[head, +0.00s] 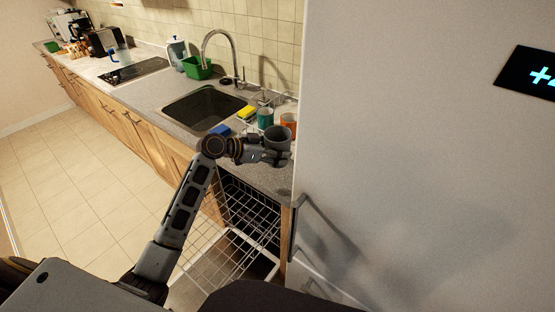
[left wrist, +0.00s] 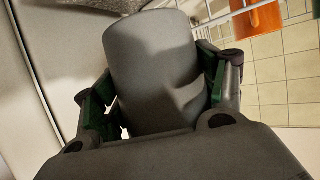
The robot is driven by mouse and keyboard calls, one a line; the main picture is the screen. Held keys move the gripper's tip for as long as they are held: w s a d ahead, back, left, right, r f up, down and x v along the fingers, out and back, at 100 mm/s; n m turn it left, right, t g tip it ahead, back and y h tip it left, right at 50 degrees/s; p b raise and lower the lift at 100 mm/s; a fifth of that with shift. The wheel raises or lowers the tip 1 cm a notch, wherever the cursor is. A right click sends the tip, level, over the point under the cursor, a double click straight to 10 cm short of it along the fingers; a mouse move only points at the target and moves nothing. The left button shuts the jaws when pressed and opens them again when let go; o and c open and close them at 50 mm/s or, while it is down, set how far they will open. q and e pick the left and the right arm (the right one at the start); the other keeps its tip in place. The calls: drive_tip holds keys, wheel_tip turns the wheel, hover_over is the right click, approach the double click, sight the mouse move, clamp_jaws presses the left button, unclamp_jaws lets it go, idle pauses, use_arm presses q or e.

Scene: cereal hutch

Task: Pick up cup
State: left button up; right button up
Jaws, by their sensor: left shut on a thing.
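A dark grey cup (head: 280,138) is at the right end of the counter in the head view, near the white fridge. My left gripper (head: 276,154) is shut on it. In the left wrist view the grey cup (left wrist: 160,70) fills the middle, with the fingers of my left gripper (left wrist: 158,98) on both sides of it. I cannot tell whether the cup touches the counter. My right gripper is not in view.
A teal cup (head: 265,118) and an orange cup (head: 288,121) stand just behind the grey cup. The sink (head: 204,107) is to the left. An open dishwasher rack (head: 235,228) is below. The white fridge (head: 400,120) closes off the right side.

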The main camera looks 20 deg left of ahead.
use_arm(q)
drive_tip(key=shift+r, duration=1.15)
